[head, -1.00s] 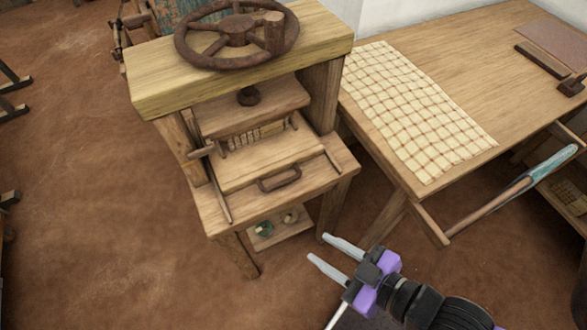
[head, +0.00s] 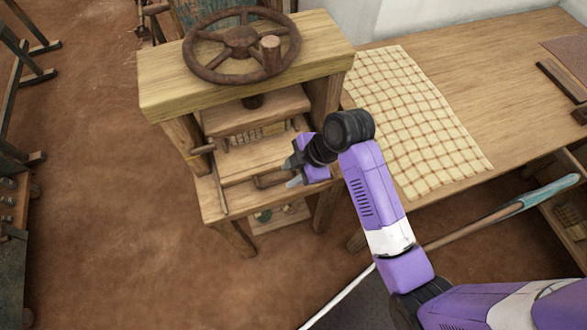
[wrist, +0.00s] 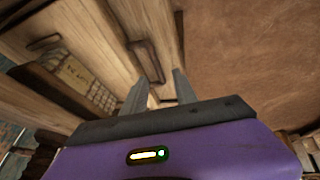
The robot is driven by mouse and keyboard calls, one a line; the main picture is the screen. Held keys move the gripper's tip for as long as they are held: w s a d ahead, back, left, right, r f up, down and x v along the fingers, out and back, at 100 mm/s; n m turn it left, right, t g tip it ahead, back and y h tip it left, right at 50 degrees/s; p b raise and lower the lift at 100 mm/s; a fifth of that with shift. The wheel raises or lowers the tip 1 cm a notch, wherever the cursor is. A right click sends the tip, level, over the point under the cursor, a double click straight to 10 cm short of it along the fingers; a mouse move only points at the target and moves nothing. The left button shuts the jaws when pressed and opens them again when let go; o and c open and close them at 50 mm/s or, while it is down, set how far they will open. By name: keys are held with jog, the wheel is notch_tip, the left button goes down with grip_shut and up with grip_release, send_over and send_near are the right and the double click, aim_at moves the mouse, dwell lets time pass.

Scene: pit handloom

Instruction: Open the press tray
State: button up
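The press tray (head: 240,163) is a flat wooden board low in the wooden press, under the pressing plate (head: 255,110). Its dark bar handle (head: 270,181) is on the front edge; the handle's right part is close to my gripper. My gripper (head: 291,173) is at the front right of the tray, its fingers apart and pointing at the handle. In the wrist view, the handle (wrist: 146,60) lies just beyond the open fingertips, its near end between them. I cannot tell whether the fingers are around the handle. Nothing is held.
The press has a rusty handwheel (head: 240,45) on its thick top beam. A table with a checked cloth (head: 415,120) stands to the right, close to my arm. A long pole with a blue-green end (head: 545,195) extends from the lower table area. Brown floor (head: 100,160) is open at left.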

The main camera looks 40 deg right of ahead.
aim_at(281, 180)
jog(key=shift+n, duration=0.4)
jog(key=shift+w+d+x, duration=0.1)
jog(key=shift+d+x, duration=0.05)
jog(key=shift+x, duration=0.85)
jog(key=shift+w+d+x, duration=0.1)
jog(key=shift+d+x, duration=0.05)
jog(key=shift+x, duration=0.85)
jog(key=shift+w+d+x, duration=0.15)
jog(key=shift+x, duration=0.85)
grip_shut()
